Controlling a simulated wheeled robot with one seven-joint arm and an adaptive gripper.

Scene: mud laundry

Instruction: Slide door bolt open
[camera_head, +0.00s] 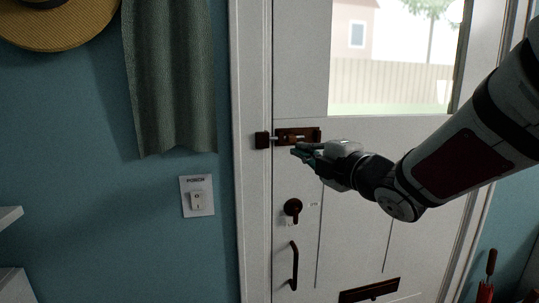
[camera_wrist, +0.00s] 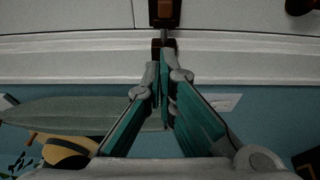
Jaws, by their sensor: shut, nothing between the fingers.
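The door bolt (camera_head: 299,135) is a dark brown plate with a brown knob, set across the left edge of the white door (camera_head: 340,215). Its silvery rod spans the gap to the brown keeper (camera_head: 262,140) on the frame. My gripper (camera_head: 296,150) is shut and empty, its tips just below the bolt plate; I cannot tell whether they touch it. In the wrist view the bolt (camera_wrist: 165,12) is at the top, with the rod below it and the keeper (camera_wrist: 157,43) partly hidden behind my fingertips (camera_wrist: 160,62).
Below the bolt are a dark round lock (camera_head: 293,207), a pull handle (camera_head: 294,266) and a mail slot (camera_head: 369,290). A switch (camera_head: 197,197), a hanging green cloth (camera_head: 172,75) and a straw hat (camera_head: 60,28) are on the blue wall left of the door frame.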

